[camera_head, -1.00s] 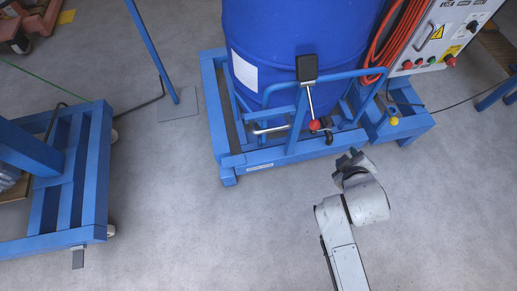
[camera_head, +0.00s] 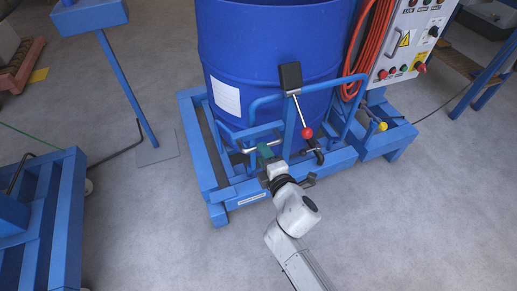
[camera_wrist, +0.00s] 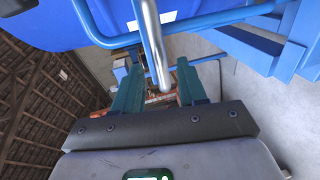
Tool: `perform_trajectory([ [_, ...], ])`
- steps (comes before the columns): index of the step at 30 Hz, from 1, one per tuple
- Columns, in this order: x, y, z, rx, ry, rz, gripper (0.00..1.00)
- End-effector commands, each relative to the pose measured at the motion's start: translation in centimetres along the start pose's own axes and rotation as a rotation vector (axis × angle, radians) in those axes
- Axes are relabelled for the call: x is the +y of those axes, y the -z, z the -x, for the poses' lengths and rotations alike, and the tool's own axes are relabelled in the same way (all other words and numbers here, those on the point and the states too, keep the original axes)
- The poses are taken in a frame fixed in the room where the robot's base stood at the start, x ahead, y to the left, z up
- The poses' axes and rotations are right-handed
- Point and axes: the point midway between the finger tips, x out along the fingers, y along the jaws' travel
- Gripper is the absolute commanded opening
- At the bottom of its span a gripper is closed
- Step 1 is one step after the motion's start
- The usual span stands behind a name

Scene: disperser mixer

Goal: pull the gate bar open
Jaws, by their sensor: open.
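The blue tubular gate bar (camera_head: 325,87) runs across the front of the blue drum (camera_head: 290,45). A silver handle bar (camera_head: 250,149) juts from its left part, and a black-topped lever with a red ball (camera_head: 306,132) stands at its middle. My gripper (camera_head: 266,156) is at the silver handle, low in front of the drum. In the wrist view, the silver handle (camera_wrist: 152,40) reaches down into the gap between my two open green-blue fingers (camera_wrist: 160,72). Whether either finger touches it, I cannot tell. The blue tube (camera_wrist: 200,22) crosses behind.
A control panel (camera_head: 412,40) with an orange hose (camera_head: 372,45) stands at the right. A yellow knob (camera_head: 382,126) sits on the frame at right. A blue stand (camera_head: 122,80) and a blue cart (camera_head: 50,200) are at the left.

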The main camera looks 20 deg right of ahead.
Motion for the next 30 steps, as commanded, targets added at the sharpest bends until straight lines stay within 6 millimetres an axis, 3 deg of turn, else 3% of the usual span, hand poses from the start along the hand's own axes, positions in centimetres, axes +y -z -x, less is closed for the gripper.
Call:
perform_trajectory([
  [3,-0.1,0.0,-2.1,-0.001,-0.001,-0.001,0.41],
  [9,-0.1,0.0,-4.1,-0.001,0.0,-0.002,0.41],
  [20,-0.1,0.0,-4.6,-0.001,0.001,-0.002,0.41],
  [30,-0.1,0.0,-4.6,-0.001,0.001,-0.002,0.11],
])
